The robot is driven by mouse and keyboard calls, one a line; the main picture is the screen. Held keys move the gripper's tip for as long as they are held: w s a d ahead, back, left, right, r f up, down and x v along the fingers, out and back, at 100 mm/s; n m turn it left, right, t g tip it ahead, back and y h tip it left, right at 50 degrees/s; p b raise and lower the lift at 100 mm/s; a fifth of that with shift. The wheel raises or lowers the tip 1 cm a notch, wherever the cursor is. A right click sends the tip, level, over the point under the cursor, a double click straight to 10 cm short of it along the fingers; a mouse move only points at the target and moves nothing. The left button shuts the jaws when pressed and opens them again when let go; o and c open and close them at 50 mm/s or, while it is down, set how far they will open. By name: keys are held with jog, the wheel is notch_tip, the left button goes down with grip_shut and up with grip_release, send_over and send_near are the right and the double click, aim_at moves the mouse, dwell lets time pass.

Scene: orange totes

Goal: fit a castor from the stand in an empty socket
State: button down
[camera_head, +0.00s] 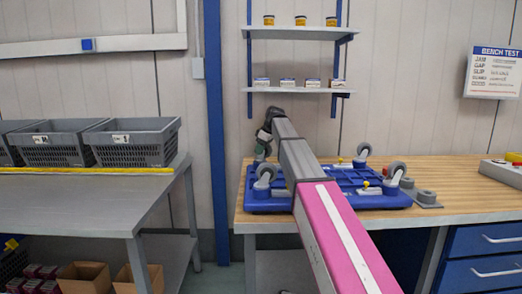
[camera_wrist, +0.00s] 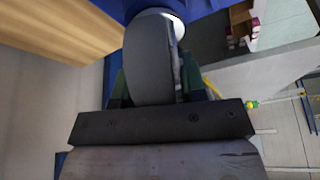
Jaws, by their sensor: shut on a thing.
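My gripper (camera_wrist: 155,82) is shut on a grey castor (camera_wrist: 150,55), its wheel filling the space between the dark fingers in the wrist view. In the head view my gripper (camera_head: 264,136) is at the far left corner of an upturned blue dolly (camera_head: 340,201) on the wooden bench. Castors stand at its near left (camera_head: 264,172), far right (camera_head: 363,149) and near right (camera_head: 396,170) corners. The held castor's stem end is toward blue material in the wrist view; I cannot tell whether it is seated. The far left socket is hidden. A grey stand (camera_head: 426,197) lies right of the dolly.
My arm crosses over the dolly and hides its middle. Shelves (camera_head: 295,90) with small tins and boxes hang on the wall behind. A grey table with dark bins (camera_head: 135,143) stands left, across a gap.

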jog(key=shift+f, duration=0.1)
jog(key=c, duration=0.6)
grip_release()
jog(key=v, duration=1)
jog(key=shift+d+r, duration=0.25)
jog(key=shift+r, duration=0.1)
